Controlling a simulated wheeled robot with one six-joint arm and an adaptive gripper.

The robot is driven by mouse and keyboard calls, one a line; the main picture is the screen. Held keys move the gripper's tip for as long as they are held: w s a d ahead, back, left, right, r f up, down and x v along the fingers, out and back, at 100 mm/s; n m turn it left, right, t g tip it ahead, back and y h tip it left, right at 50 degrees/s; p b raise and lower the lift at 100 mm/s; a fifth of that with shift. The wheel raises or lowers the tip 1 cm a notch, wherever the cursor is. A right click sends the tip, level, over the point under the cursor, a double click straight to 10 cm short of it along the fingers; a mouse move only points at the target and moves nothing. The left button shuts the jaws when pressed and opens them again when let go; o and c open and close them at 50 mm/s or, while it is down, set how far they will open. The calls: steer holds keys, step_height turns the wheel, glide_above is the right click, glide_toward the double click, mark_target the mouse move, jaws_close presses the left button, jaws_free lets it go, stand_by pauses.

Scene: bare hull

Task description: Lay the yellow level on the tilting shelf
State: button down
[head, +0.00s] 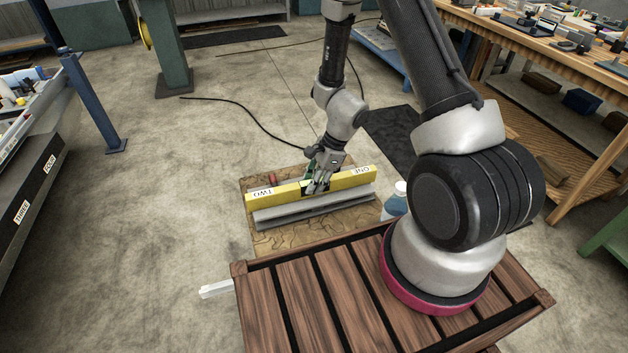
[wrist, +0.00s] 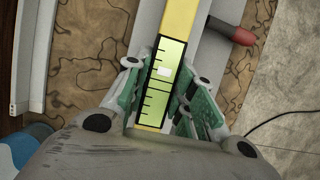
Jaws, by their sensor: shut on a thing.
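The yellow level (head: 345,182) is a long bar with a white label reading TWO near its left end and one reading ONE near its right. My gripper (head: 318,186) is shut on its middle. In the wrist view the level (wrist: 178,18) runs between my fingers (wrist: 155,90), which flank a greenish window with tick marks and a pale bubble. A long grey metal piece (head: 315,211) lies just in front of and below the level in the head view. I cannot tell whether it is the tilting shelf, or whether the level touches it.
A patterned brown board (head: 290,240) lies under the grey piece. A blue bottle with a white cap (head: 396,204) stands at its right. A red-handled thing (wrist: 232,32) is beside the level. A rack (head: 40,180) labelled THREE and FOUR stands left, a workbench (head: 560,50) right.

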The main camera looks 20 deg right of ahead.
steer(key=c, duration=1.1)
jaws_free()
steer(key=v, duration=1.2)
